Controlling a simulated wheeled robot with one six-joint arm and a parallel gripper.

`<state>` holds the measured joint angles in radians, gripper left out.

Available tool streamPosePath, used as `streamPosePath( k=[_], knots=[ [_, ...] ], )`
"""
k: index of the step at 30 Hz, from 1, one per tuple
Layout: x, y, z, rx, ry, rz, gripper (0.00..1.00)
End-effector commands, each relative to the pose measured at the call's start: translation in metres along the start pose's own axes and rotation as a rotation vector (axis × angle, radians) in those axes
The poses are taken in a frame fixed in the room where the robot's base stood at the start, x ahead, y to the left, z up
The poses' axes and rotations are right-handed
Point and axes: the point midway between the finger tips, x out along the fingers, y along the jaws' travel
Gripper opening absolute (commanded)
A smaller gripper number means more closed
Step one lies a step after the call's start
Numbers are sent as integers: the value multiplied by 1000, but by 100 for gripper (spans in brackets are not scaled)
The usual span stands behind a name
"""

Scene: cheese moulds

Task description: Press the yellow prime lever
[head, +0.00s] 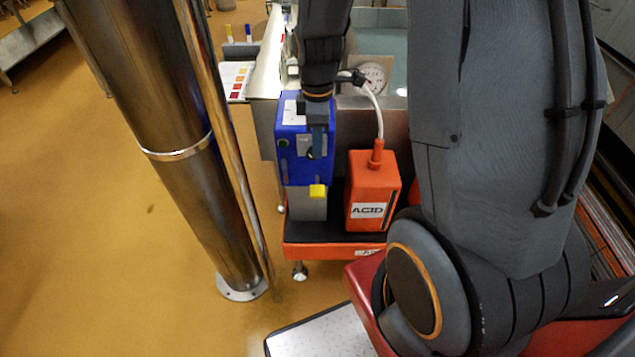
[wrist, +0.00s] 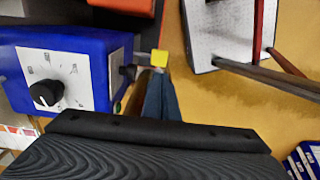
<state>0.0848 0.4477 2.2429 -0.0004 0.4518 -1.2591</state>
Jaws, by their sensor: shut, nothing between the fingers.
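The yellow prime lever (head: 318,190) sticks out low on the front of the blue pump box (head: 291,150). In the wrist view the lever's yellow end (wrist: 159,58) is beside the blue box (wrist: 85,50), which has a black dial (wrist: 46,93) on its pale panel. My gripper (head: 317,156) is in front of the box, pointing down, above the lever. In the wrist view its shut fingers (wrist: 159,78) are empty, with their tips just short of the yellow end. I cannot tell whether they touch it.
An orange ACID canister (head: 372,185) stands right of the pump box on the orange-edged trolley (head: 325,250). A white hose (head: 377,110) rises from it. A steel column (head: 190,160) stands at the left, with open floor (head: 90,220) beyond.

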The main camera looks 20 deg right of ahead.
Motion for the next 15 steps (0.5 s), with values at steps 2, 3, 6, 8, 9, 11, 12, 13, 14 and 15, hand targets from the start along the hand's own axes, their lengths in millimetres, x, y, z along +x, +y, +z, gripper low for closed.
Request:
streamPosePath(
  k=[2,3,6,8,9,11,12,13,14,15],
  knots=[
    [5,0,0,0,0,-2,0],
    [9,0,0,0,-1,-2,0],
    [22,-1,1,0,-1,-4,0],
    [31,-1,1,0,-1,-4,0],
    [37,-1,1,0,-1,-4,0],
    [46,-1,1,0,-1,-4,0],
    [52,-1,1,0,-1,-4,0],
    [56,-1,1,0,-1,-5,0],
    [60,-1,1,0,-1,-3,0],
    [67,-1,1,0,-1,-5,0]
  ],
)
